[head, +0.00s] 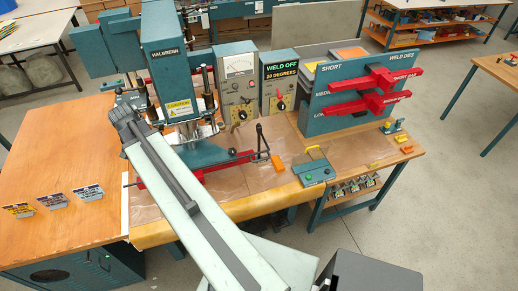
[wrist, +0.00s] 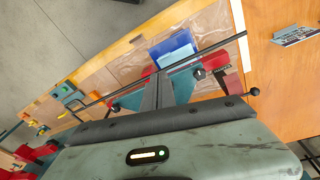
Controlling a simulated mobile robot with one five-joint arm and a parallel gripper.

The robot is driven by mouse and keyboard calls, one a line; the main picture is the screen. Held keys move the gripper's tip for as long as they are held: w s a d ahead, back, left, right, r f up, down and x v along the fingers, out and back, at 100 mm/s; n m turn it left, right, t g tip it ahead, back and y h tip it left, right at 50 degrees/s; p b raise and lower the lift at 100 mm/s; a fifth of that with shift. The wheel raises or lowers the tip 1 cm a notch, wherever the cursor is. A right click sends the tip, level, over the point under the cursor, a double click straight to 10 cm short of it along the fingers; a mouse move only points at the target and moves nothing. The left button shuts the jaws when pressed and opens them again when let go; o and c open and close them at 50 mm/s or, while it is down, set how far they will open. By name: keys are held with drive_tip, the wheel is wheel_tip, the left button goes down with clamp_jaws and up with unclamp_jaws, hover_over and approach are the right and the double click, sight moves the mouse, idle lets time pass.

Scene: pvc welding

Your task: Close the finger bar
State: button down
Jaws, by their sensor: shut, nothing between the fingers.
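The blue-green welding machine (head: 168,50) stands at the back of the wooden bench, with a red bar (head: 225,162) low across its front. A thin dark rod, which looks like the finger bar (wrist: 222,43), crosses the wrist view diagonally past my fingertips. A dark upright lever (head: 261,138) stands at the red bar's right end. My gripper (wrist: 163,76) is shut and empty, its tips close to the rod; I cannot tell whether they touch it. In the head view my arm hides part of the machine's front, and I cannot make out the fingers there.
A control box reading "WELD OFF" (head: 281,69) and a gauge box (head: 239,75) stand right of the machine. A die rack (head: 335,95) with red dies is farther right. A blue block (wrist: 172,48) lies beyond my fingertips. Small cards (head: 88,192) stand on the left bench.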

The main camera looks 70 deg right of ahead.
drive_tip(key=s+d+m+g, duration=0.3)
drive_tip(key=s+d+m, duration=1.2)
drive_tip(key=s+d, duration=1.15)
drive_tip(key=b+x, duration=0.4)
drive_tip(key=a+b+x, duration=0.1)
drive_tip(key=b+x, duration=0.3)
drive_tip(key=b, duration=0.1)
drive_tip(key=a+b+x, duration=0.1)
drive_tip(key=b+x, duration=0.3)
drive_tip(key=x, duration=0.1)
drive_tip(key=shift+w+f+b, duration=0.1)
drive_tip(key=shift+f+b, duration=0.2)
drive_tip(key=shift+b, duration=0.05)
drive_tip(key=shift+r, duration=0.1)
